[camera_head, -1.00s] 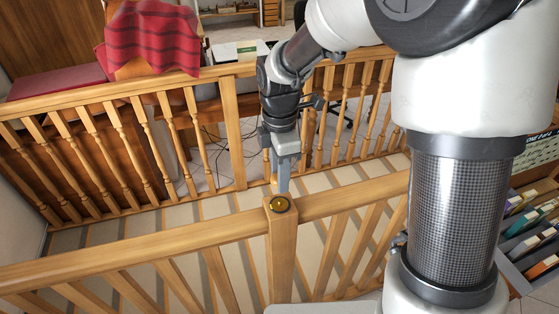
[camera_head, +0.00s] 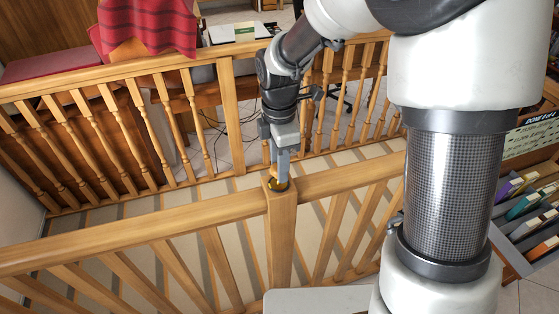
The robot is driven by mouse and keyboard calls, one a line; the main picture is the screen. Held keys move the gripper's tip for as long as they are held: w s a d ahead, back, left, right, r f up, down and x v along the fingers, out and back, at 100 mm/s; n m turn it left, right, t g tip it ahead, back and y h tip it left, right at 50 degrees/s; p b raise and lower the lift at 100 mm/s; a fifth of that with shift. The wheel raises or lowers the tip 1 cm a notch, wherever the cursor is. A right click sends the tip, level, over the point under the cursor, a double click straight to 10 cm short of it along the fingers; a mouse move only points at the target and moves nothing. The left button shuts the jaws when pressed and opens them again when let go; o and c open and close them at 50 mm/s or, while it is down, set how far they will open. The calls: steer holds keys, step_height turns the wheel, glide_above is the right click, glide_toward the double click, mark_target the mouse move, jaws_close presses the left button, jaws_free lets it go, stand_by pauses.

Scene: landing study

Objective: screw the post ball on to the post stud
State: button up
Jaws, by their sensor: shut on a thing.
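The wooden post (camera_head: 281,235) stands in the middle of the near railing. On its top is a round, gold-coloured fitting (camera_head: 278,186), where the post stud belongs; I cannot make out the stud itself. My gripper (camera_head: 282,178) points down right over this fitting, its grey fingertips at or just above it. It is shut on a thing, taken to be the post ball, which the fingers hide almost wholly. I cannot tell whether the ball touches the stud.
The near handrail (camera_head: 140,232) runs to both sides of the post. A second balustrade (camera_head: 110,84) stands behind, across a striped floor. A red striped cloth (camera_head: 148,27) hangs at the back left. A rack of files (camera_head: 525,205) is at the right.

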steer(key=shift+f, duration=0.2)
steer(key=shift+f+b, duration=0.7)
steer(key=shift+f, duration=0.6)
stand_by(0.7)
steer(key=shift+m, duration=0.7)
steer(key=m+b, duration=0.1)
steer(key=m, duration=0.3)
steer(key=shift+s+f, duration=0.1)
steer(key=m, duration=0.3)
steer(key=shift+m, duration=0.8)
